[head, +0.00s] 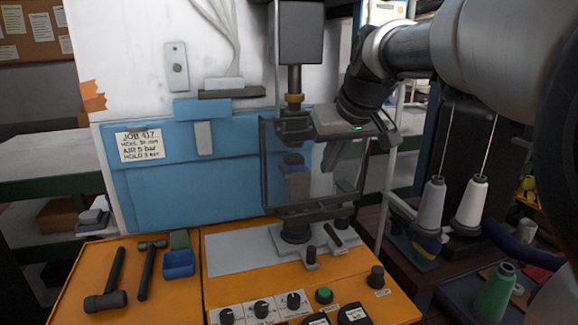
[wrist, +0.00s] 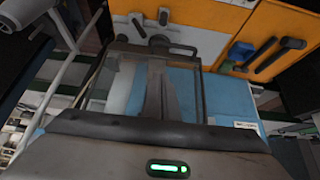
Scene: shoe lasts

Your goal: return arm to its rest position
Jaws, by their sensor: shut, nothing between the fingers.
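My arm reaches in from the upper right in the head view. My gripper (head: 328,157) points down at the clear guard with a dark frame (head: 263,175) on the press. Its fingers are together with nothing between them. In the wrist view my gripper (wrist: 158,70) shows as a narrow closed shape over the guard's clear panel. I cannot tell whether the fingertips touch the guard.
The orange bench (head: 225,285) carries knobs, buttons, hammers (head: 115,275) and a blue bin (head: 179,263). The press column (head: 300,35) stands left of my arm. White thread cones (head: 430,205) and a green cone (head: 495,292) are at the right, below my arm.

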